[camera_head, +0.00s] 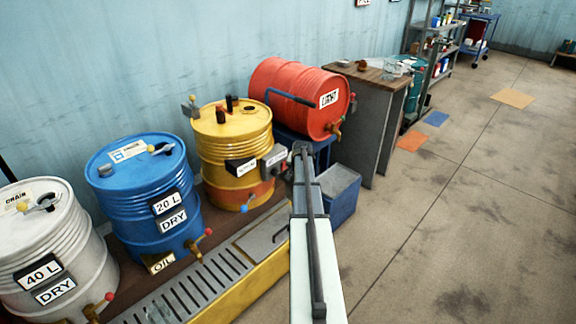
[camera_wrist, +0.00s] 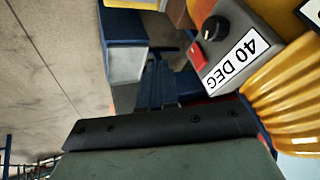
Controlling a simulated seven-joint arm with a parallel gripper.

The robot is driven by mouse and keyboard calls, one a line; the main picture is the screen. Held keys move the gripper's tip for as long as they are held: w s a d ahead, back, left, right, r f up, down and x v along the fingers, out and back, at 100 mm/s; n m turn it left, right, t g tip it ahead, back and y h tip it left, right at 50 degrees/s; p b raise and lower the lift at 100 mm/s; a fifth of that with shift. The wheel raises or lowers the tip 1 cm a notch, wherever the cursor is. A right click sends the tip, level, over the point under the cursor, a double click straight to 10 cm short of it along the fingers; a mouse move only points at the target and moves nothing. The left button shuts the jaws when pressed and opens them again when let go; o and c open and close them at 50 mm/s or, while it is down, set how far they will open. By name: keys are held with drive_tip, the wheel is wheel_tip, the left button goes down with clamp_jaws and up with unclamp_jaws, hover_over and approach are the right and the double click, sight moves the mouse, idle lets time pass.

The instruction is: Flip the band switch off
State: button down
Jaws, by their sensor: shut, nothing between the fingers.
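The band heater's grey control box (camera_head: 273,156) sits on the side of the yellow drum (camera_head: 235,150). In the wrist view, the box (camera_wrist: 238,48) is at the upper right, with a black knob (camera_wrist: 215,28), a red rocker switch (camera_wrist: 197,55) and a "40 DEG" label (camera_wrist: 238,60). I cannot tell the rocker's position. My gripper (camera_head: 302,148) is shut and empty, just right of the box in the head view. Whether it touches the box cannot be told.
A red drum (camera_head: 298,92) lies on a blue stand behind my gripper. A blue bin (camera_head: 343,186) stands close on the right. A blue drum (camera_head: 143,185) and a white drum (camera_head: 48,245) stand left. A grated yellow-edged tray (camera_head: 262,287) runs in front. The right floor is mostly clear.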

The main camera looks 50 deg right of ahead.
drive_tip(key=w+d+m, duration=0.1)
drive_tip(key=w+d+r+m+t+h, duration=0.1)
drive_tip(key=m, duration=0.1)
drive_tip(key=shift+r, duration=0.25)
drive_tip(key=shift+w+f, duration=0.1)
approach(284, 166)
drive_tip(key=w+d+f, duration=0.2)
drive_tip(key=d+f, duration=0.1)
drive_tip(key=f, duration=0.2)
drive_tip(key=shift+d, duration=0.4)
idle(0.5)
